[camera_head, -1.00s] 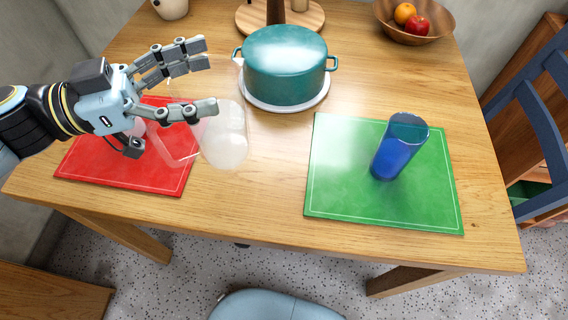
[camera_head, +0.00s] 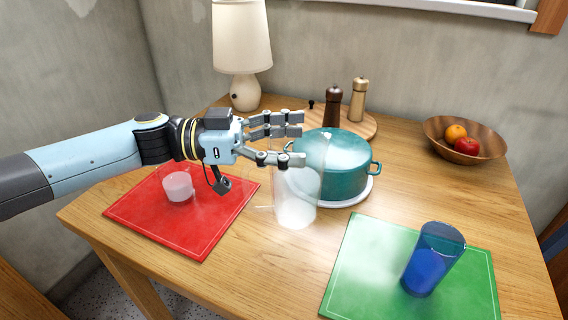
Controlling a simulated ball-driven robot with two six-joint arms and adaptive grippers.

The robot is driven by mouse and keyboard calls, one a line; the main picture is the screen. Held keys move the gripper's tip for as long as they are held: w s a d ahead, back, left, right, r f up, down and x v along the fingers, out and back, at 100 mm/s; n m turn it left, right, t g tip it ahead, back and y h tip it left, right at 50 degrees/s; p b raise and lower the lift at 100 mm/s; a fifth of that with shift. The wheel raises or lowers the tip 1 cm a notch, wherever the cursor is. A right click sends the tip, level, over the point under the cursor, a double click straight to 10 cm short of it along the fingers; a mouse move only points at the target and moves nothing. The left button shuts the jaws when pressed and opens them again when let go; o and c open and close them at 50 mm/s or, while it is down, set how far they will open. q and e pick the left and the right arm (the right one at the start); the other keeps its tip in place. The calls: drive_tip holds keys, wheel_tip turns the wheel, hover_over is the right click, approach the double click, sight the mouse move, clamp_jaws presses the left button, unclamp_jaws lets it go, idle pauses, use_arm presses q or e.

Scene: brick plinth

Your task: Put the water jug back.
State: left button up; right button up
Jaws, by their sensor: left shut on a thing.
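The clear water jug (camera_head: 296,207) is a see-through vessel, pale in its lower part. It is in the middle of the head view, right of the red mat (camera_head: 190,238) and overlapping the left front of the teal pot in the picture. My left gripper (camera_head: 302,146) reaches in from the left and is shut on the jug, its fingers at the upper part. The handle is hard to make out, and I cannot tell whether the jug's base touches the table. A small clear cup (camera_head: 178,187) with pale contents stands on the red mat. My right gripper is not in view.
The teal pot (camera_head: 345,175) sits on a white round trivet (camera_head: 352,196). A tall glass with blue liquid (camera_head: 425,270) stands on a green mat (camera_head: 365,262). A lamp (camera_head: 243,45), two mills on a board (camera_head: 371,125) and a fruit bowl (camera_head: 485,153) are at the back.

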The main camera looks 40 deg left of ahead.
use_arm(q)
drive_tip(key=shift+w+a+f, duration=0.15)
drive_tip(key=shift+a+f, duration=0.2)
drive_tip(key=shift+a, duration=0.15)
drive_tip(key=shift+w+a+f, duration=0.15)
drive_tip(key=shift+a+f, duration=0.15)
drive_tip(key=shift+a, duration=0.2)
wheel_tip(320, 180, down, 4)
drive_tip(key=shift+r, duration=0.15)
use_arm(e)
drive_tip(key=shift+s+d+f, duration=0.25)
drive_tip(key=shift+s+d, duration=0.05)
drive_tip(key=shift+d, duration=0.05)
use_arm(q)
drive_tip(key=shift+b, duration=0.35)
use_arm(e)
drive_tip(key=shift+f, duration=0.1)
use_arm(q)
drive_tip(key=o, duration=1.6)
drive_tip(key=shift+f, duration=0.2)
drive_tip(key=shift+r, duration=0.1)
drive_tip(key=p+v, duration=0.1)
drive_tip(key=v, duration=1.1)
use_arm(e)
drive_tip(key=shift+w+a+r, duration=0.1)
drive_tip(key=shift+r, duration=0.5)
